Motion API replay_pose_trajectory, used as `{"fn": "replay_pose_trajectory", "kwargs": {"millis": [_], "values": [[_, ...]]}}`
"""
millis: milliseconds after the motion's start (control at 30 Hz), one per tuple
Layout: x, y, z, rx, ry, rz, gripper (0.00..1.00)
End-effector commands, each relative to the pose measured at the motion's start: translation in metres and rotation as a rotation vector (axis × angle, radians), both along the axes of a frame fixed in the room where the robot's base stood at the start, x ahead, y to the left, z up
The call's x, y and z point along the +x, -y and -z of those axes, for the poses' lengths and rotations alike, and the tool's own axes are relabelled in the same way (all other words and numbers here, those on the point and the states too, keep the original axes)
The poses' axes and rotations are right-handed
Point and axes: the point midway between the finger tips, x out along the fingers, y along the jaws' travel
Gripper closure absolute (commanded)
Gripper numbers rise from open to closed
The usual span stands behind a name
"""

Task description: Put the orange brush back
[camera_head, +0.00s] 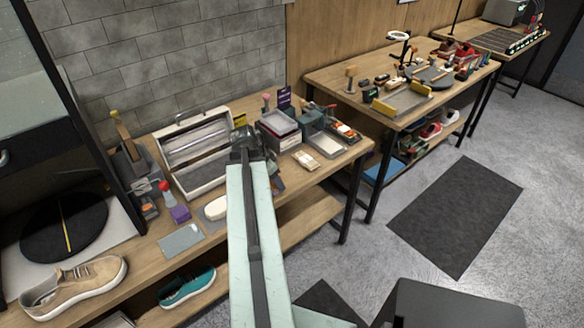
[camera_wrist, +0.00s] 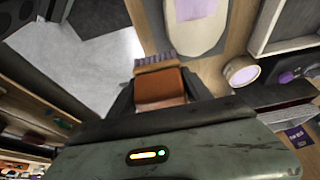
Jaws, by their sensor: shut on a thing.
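The orange brush (camera_wrist: 162,86) shows in the wrist view as an orange-brown block with a pale wooden strip and dark purplish bristles at its far end. My gripper (camera_wrist: 160,92) is shut on it, with one dark finger on each side of the block. In the head view, my pale green arm reaches over the near workbench (camera_head: 333,166). I cannot make out the brush there, as my arm and wrist cover that area.
An open tool case (camera_head: 200,150) stands at the bench's back. A white oval piece (camera_head: 216,208), a purple block (camera_head: 180,214), a grey pad (camera_head: 181,241) and a tan sneaker (camera_head: 75,287) lie left of my arm.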

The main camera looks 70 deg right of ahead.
Motion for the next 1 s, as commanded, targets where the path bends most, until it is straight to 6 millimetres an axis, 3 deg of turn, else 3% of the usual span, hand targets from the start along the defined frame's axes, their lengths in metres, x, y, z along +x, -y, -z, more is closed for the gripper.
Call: {"fn": "replay_pose_trajectory", "kwargs": {"millis": [267,500,600,800,900,1000], "values": [[0.010,0.039,0.005,0.000,0.000,-0.017,0.94],[0.011,0.090,0.010,0.001,0.001,-0.020,0.94],[0.010,0.102,0.011,0.001,0.000,-0.022,0.94],[0.010,0.106,0.011,0.001,0.001,-0.025,0.94],[0.010,0.117,0.012,0.000,0.000,-0.023,0.94],[0.006,0.115,0.038,0.001,0.000,-0.018,0.94]]}}
